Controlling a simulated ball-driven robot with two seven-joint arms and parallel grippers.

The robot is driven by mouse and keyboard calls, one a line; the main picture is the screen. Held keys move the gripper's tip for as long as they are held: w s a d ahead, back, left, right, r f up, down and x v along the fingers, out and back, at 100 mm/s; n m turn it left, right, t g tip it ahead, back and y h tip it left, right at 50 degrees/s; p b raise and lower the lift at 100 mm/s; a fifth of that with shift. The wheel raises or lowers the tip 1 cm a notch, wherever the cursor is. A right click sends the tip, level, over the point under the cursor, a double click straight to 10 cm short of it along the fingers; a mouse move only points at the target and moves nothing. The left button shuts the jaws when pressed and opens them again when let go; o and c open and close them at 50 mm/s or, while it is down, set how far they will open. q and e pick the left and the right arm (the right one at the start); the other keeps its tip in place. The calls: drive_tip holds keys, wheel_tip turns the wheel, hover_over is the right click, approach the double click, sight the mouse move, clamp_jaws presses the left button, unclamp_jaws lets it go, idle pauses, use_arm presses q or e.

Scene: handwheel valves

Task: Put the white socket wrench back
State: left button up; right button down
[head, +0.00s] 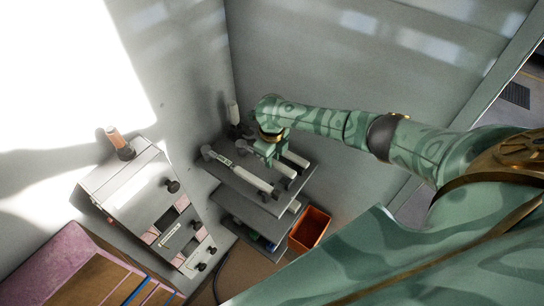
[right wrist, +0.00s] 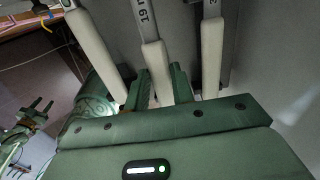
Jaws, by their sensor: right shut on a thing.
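Three wrenches with grey heads and white handles lie side by side on the upper grey shelf (head: 258,203) in the head view. My right gripper (head: 268,158) is low over them. In the right wrist view my right gripper (right wrist: 163,88) is shut on the white handle of the middle socket wrench (right wrist: 156,66), which bears dark lettering near its head. One white-handled wrench (right wrist: 95,52) lies to its left and another (right wrist: 212,50) to its right. The fingers hide part of the held handle. I cannot tell if the held wrench touches the shelf.
A lower shelf (head: 234,222) sits under the upper one, with an orange bin (head: 309,228) beside it. A grey drawer cabinet (head: 135,186) with dark knobs stands at left. Grey walls close in behind the shelf.

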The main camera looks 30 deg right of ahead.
drive_tip(key=shift+f+b, duration=0.7)
drive_tip(key=shift+f, duration=0.2)
drive_tip(key=c, duration=0.6)
unclamp_jaws()
drive_tip(key=shift+c, duration=0.2)
drive_tip(key=shift+r, duration=0.1)
drive_tip(key=shift+r+p, duration=3)
wheel_tip(320, 180, up, 16)
drive_tip(key=p, duration=0.1)
